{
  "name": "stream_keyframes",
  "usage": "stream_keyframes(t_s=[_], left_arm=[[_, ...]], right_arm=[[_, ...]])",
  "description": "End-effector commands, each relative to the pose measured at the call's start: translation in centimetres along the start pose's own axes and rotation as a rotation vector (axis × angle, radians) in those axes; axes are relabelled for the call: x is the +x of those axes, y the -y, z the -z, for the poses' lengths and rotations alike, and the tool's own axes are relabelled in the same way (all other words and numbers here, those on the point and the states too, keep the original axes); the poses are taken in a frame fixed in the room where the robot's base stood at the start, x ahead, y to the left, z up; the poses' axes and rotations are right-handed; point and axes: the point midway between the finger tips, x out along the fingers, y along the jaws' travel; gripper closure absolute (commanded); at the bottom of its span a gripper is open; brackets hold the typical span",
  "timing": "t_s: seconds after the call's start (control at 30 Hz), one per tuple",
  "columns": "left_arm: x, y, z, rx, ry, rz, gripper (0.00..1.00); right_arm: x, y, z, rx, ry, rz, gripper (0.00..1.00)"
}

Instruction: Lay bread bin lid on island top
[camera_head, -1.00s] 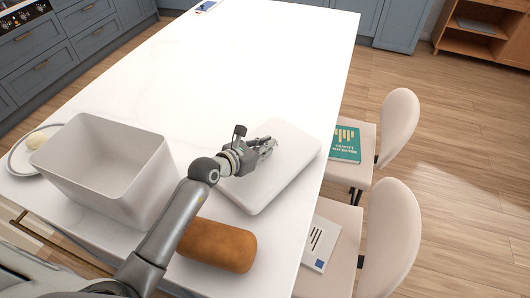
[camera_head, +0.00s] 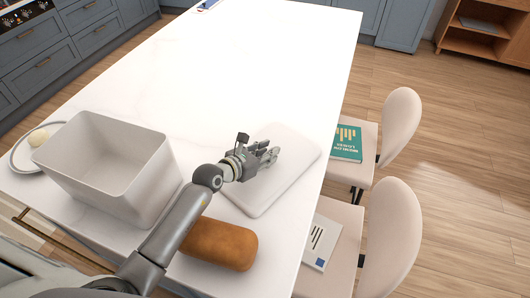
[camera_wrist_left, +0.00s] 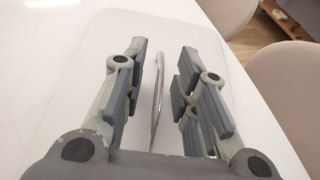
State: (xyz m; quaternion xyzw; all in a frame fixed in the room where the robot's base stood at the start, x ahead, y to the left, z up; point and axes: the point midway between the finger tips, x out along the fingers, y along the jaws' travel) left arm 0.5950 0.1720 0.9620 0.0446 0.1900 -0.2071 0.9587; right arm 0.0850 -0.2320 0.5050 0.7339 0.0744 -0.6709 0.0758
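The bread bin lid (camera_head: 295,165) is a white, rounded rectangular panel lying flat on the white island top (camera_head: 240,65), near its right edge. In the left wrist view the lid (camera_wrist_left: 80,60) has a thin upright metal handle (camera_wrist_left: 157,90) in its middle. My left gripper (camera_head: 271,154) is over the lid. Its fingers (camera_wrist_left: 158,70) stand apart on both sides of the handle, with gaps showing, so it is open. The white bread bin (camera_head: 90,188) stands open-topped at the left of my left arm. My right gripper is not in view.
A brown loaf (camera_head: 220,245) lies near the front edge, beside my left forearm. A plate (camera_head: 20,153) with a pale round item (camera_head: 38,138) is left of the bin. Chairs (camera_head: 392,240) holding books stand along the right side. The far island top is mostly clear.

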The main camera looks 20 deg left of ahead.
Motion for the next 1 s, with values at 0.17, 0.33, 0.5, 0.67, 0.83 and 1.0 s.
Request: stream_keyframes(t_s=[0.17, 0.33, 0.5, 0.67, 0.83, 1.0], left_arm=[[-0.9, 0.0, 0.1, -0.001, -0.001, 0.001, 0.73], [-3.4, 0.0, 0.1, 0.003, -0.001, 0.000, 0.73], [-6.8, 0.0, 0.2, 0.002, -0.001, 0.000, 0.73], [-9.5, 0.1, 0.2, 0.002, -0.002, 0.001, 0.73], [-11.4, 0.0, 0.1, 0.000, -0.001, 0.000, 0.73], [-12.0, 0.0, 0.0, 0.000, 0.000, 0.001, 0.73]], right_arm=[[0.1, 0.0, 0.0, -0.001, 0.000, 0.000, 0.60], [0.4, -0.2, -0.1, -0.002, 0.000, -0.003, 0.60], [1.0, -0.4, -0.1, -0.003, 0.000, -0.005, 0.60], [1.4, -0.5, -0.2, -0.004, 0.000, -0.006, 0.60], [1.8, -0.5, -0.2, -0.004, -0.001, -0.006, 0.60], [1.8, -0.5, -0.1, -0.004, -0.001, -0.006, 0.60]])
